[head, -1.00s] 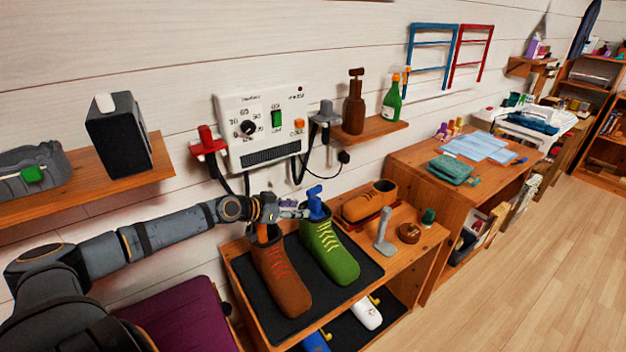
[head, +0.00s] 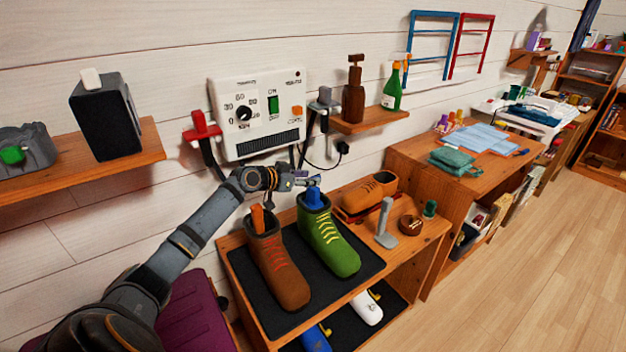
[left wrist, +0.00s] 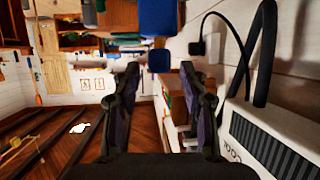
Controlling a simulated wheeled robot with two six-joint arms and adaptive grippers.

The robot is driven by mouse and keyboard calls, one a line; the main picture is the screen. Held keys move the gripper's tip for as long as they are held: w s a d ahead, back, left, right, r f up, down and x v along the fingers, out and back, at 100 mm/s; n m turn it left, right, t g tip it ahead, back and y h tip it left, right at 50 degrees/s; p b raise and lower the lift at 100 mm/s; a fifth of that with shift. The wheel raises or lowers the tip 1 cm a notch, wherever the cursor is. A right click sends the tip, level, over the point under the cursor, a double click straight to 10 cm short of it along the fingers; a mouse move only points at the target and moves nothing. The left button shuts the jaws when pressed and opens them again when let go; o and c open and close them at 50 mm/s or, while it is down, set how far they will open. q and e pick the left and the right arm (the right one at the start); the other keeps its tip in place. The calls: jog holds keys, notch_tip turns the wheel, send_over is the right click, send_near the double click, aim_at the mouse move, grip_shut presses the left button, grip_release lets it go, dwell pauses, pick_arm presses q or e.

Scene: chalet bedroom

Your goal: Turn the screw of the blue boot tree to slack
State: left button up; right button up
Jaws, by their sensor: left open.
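The green boot (head: 328,240) with yellow laces stands on the black mat (head: 365,262). The blue boot tree (head: 315,198) sticks up out of its opening. My left gripper (head: 306,181) is open at the top of the boot tree, level with its screw end, which it partly hides. In the left wrist view, my left gripper's fingers (left wrist: 165,82) stand apart and a blue block (left wrist: 159,60) shows beyond the gap between their tips. A bigger blue part (left wrist: 158,20) lies above it. I cannot tell whether the fingers touch the blue. My right gripper is not in view.
A brown boot (head: 278,270) with an orange tree (head: 258,219) stands left of the green boot. A brown shoe (head: 370,192), a grey upright tool (head: 385,225) and a round brown tin (head: 410,225) are to the right. The white control box (head: 258,112) hangs behind my gripper, with cables.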

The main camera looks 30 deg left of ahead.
pick_arm(q)
jog(key=shift+w+d+f, duration=0.1)
jog(key=shift+w+f, duration=0.1)
jog(key=shift+w, duration=0.5)
jog(key=shift+w+d+f, duration=0.2)
jog(key=shift+w+f, duration=0.1)
jog(key=shift+w, duration=0.25)
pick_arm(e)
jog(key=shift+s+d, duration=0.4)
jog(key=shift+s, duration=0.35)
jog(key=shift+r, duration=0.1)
pick_arm(q)
grip_shut()
jog(key=y+p, duration=0.1)
jog(key=p, duration=0.1)
jog(key=n+p, duration=0.1)
jog(key=p, duration=0.1)
jog(key=shift+r+y, duration=0.25)
jog(key=shift+y, duration=0.15)
jog(key=shift+f+n+p, duration=0.15)
jog(key=shift+n+p, duration=0.15)
jog(key=shift+f, duration=0.15)
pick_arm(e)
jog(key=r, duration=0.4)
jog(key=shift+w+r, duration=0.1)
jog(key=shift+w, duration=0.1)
